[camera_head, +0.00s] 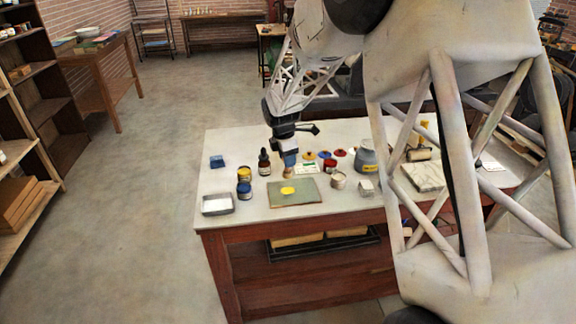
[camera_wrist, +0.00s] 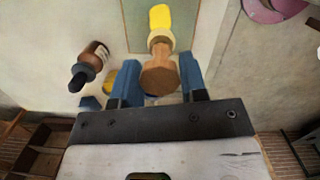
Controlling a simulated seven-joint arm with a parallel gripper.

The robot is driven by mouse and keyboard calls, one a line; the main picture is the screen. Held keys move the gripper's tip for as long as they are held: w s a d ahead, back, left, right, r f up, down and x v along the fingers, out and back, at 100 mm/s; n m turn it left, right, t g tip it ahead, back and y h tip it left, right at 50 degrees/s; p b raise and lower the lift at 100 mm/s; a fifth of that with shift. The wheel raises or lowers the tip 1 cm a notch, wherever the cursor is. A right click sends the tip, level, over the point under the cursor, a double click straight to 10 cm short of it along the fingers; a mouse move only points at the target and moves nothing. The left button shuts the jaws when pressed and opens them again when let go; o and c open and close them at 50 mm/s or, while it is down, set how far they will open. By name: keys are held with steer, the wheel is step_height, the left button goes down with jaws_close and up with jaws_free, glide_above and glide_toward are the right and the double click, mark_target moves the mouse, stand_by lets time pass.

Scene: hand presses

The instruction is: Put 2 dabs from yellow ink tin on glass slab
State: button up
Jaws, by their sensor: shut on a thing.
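My gripper (camera_head: 287,158) is shut on a wooden-handled dabber (camera_wrist: 160,75), gripped by its brown knob between the blue fingers in the wrist view. The dabber's lower end looks yellowish. It is at the back edge of the grey-green glass slab (camera_head: 310,198); I cannot tell whether it touches anything. The slab also shows in the wrist view (camera_wrist: 134,32). A yellow ink patch (camera_head: 288,190) lies on the slab, seen just beyond the dabber in the wrist view (camera_wrist: 160,15). The yellow ink tin (camera_head: 244,174) stands left of the slab, partly hidden by a finger in the wrist view.
A blue tin (camera_head: 244,189) and a brown dropper bottle (camera_head: 264,163) stand close left of the slab. A white tray (camera_head: 217,204) is at the front left. A pale tin (camera_head: 338,181) and a grey jug (camera_head: 368,160) stand right.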

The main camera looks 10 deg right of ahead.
steer(key=w+a+r, duration=0.2)
steer(key=w+a, duration=0.9)
steer(key=a, duration=0.4)
steer(key=shift+w, duration=0.2)
steer(key=shift+d+f, duration=0.1)
steer(key=shift+f, duration=0.05)
steer(key=shift+f, duration=2.75)
steer(key=shift+f, duration=0.7)
stand_by(0.6)
steer(key=shift+r, duration=0.2)
step_height(320, 180, up, 7)
stand_by(1.1)
stand_by(0.5)
